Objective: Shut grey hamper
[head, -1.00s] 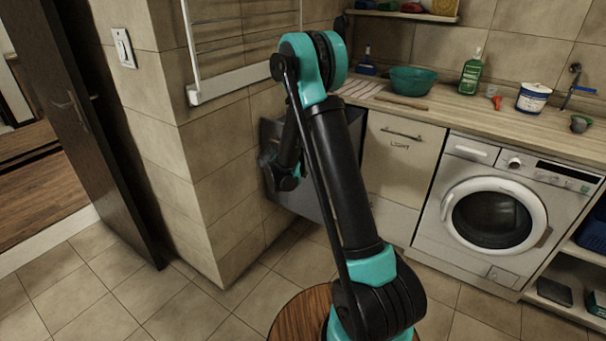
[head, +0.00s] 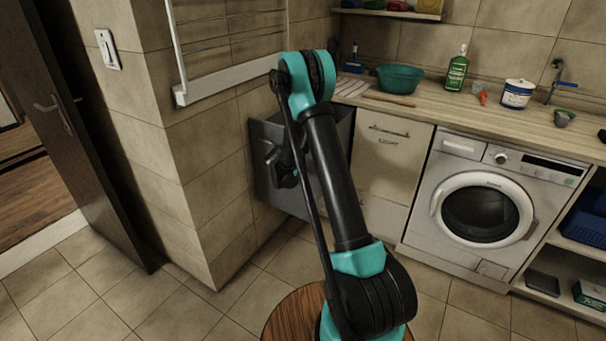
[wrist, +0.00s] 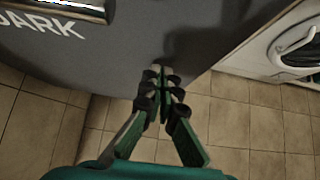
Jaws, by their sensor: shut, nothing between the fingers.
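The grey hamper (head: 266,190) stands in the corner at the left end of the counter, partly hidden by my arm. Its front sticks out and leans forward of the cream cabinet beside it, so it looks open. In the wrist view its grey front (wrist: 120,45) fills the top, with the word DARK and a metal handle at the upper left. My gripper (wrist: 165,76) is shut and empty, its fingertips over the lower part of this grey front. I cannot tell whether they touch it. In the head view the fingertips are not clear against the hamper.
The cream cabinet door (head: 388,165) and the washing machine (head: 487,213) stand to the right. A tiled wall corner (head: 190,200) juts out on the left, under a towel rack (head: 230,45). A round wooden top (head: 290,315) is in front. Tiled floor lies between.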

